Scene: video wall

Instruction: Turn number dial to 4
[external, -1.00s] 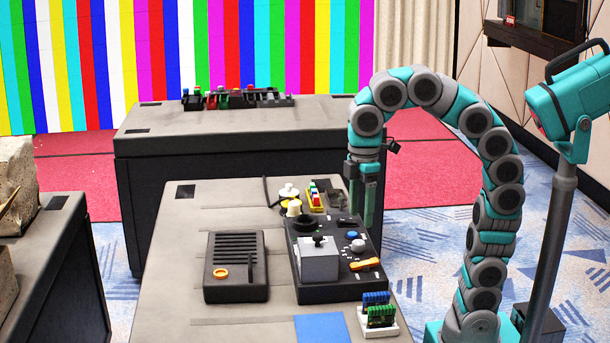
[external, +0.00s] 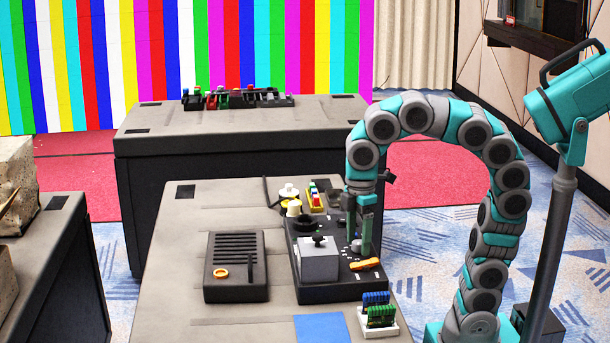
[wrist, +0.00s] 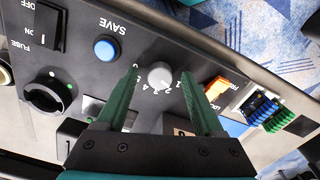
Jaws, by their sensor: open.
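The number dial is a small white-grey round knob (wrist: 160,75) on the black control panel (wrist: 225,75). Printed digits curve around its lower side in the wrist view, with 1 on the right and 0 on the left. Which digit its pointer faces is too small to tell. My gripper (wrist: 159,74) has its two green fingers apart, one on each side of the dial; I cannot tell whether they touch it. In the external view my gripper (external: 361,247) is low over the panel and partly hides the dial.
On the panel are a blue SAVE button (wrist: 107,48), a black fuse knob (wrist: 50,95), an ON/OFF rocker (wrist: 45,27) and an orange switch (wrist: 216,91). A grey box with a small joystick (external: 319,258) stands left of my gripper. Blue and green connectors (external: 379,308) lie nearer the camera.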

